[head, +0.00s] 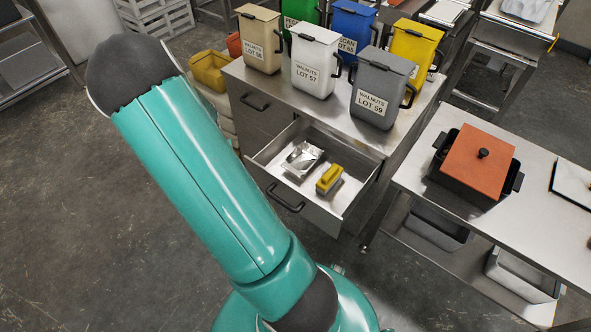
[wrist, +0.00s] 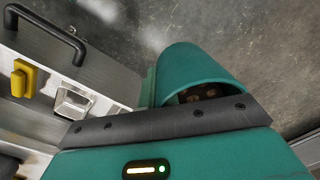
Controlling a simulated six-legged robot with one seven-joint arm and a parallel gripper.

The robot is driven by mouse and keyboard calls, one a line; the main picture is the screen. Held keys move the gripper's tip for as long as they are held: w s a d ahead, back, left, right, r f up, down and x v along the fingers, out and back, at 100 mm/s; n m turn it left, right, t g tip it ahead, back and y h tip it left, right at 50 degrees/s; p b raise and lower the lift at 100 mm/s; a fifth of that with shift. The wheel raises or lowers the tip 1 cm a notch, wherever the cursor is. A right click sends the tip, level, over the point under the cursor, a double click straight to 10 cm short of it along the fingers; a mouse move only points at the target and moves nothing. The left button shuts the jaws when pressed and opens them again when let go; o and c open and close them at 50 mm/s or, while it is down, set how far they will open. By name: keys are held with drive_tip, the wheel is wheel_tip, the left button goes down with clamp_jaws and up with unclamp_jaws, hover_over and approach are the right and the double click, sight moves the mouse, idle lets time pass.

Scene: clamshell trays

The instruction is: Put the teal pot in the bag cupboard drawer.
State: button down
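The bag cupboard (head: 262,118) is a grey metal unit with a drawer (head: 254,160) pulled open. In the wrist view the open drawer's inside is at the left. My gripper's teal and black housing fills the bottom of the wrist view; its fingers do not show. Just beyond the black bar is a hollow, rounded teal form (wrist: 200,62) with a dark inside. I cannot tell whether it is the teal pot or part of me. No teal pot is clear in the head view.
Labelled bins, among them a grey one (head: 381,90) and a white one (head: 314,62), stand on the cupboard. A steel table (head: 540,180) at the right bears a dark pot with an orange lid (head: 478,160). The drawer has bare floor near its front.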

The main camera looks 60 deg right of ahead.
drive_tip(key=s+d+r+m, duration=0.1)
drive_tip(key=s+d+m, duration=0.5)
drive_tip(key=s+d, duration=0.5)
drive_tip(key=m, duration=0.5)
hover_over(310, 193)
drive_tip(key=s+a, duration=0.1)
drive_tip(key=a, duration=0.1)
wheel_tip(310, 193, down, 6)
drive_tip(key=shift+t+h, duration=0.3)
wheel_tip(310, 193, down, 9)
drive_tip(key=shift+a+f, duration=0.1)
drive_tip(key=shift+f, duration=0.4)
drive_tip(key=shift+f, duration=0.1)
drive_tip(key=c, duration=1.9)
unclamp_jaws()
drive_tip(key=shift+c, duration=0.2)
drive_tip(key=shift+o, duration=1.3)
